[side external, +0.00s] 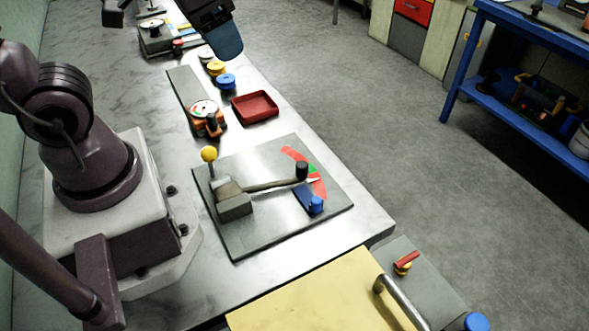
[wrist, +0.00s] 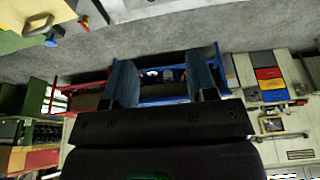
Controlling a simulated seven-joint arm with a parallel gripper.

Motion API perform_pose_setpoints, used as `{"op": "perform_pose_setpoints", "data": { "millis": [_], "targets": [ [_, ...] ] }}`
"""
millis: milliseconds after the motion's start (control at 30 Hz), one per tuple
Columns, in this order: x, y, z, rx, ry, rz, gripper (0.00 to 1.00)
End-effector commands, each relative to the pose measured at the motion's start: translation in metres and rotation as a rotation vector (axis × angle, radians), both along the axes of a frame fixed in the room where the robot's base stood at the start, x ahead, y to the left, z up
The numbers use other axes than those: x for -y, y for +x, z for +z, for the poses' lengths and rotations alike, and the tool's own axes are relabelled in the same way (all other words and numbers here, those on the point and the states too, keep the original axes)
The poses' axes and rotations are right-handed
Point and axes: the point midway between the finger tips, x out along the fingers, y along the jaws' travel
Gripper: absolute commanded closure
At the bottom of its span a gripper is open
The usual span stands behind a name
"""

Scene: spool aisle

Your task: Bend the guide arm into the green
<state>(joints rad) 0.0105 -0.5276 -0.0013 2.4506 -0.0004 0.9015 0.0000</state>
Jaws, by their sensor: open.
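The guide arm (side external: 270,185) is a thin grey bar running from a dark block (side external: 234,203) on a grey plate (side external: 250,230). A black upright knob (side external: 302,171) stands near its far end. Its pale pointed tip lies over the red band (side external: 318,188), just on the near side of the small green band (side external: 311,168). A lever with a yellow ball (side external: 209,154) stands at the block. My gripper (side external: 226,42) is high at the top of the side view, far from the guide arm. In the wrist view its blue fingers (wrist: 163,82) are apart with nothing between them.
A blue stop with a round knob (side external: 316,205) is beside the guide arm's tip. A red tray (side external: 255,107), an orange dial gauge (side external: 206,118) and several spools (side external: 226,81) lie beyond the plate. A yellow panel (side external: 310,295) with a metal handle is at the near end.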

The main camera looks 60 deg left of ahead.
Motion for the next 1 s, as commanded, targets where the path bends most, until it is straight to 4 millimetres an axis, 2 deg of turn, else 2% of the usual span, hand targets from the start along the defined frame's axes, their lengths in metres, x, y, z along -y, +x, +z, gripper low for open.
{"op": "perform_pose_setpoints", "data": {
  "millis": [367, 600, 733, 833, 933, 1000],
  "targets": [
    [0.011, 0.082, -0.068, -0.383, -0.001, -0.009, 0.48],
    [0.020, 0.126, -0.135, -0.597, -0.002, 0.001, 0.48],
    [0.024, 0.143, -0.166, -0.677, -0.002, 0.012, 0.48],
    [0.026, 0.155, -0.178, -0.709, -0.005, 0.020, 0.48],
    [0.027, 0.166, -0.171, -0.697, -0.008, 0.031, 0.48],
    [0.028, 0.165, -0.171, -0.706, -0.008, 0.037, 0.48]
  ]
}}
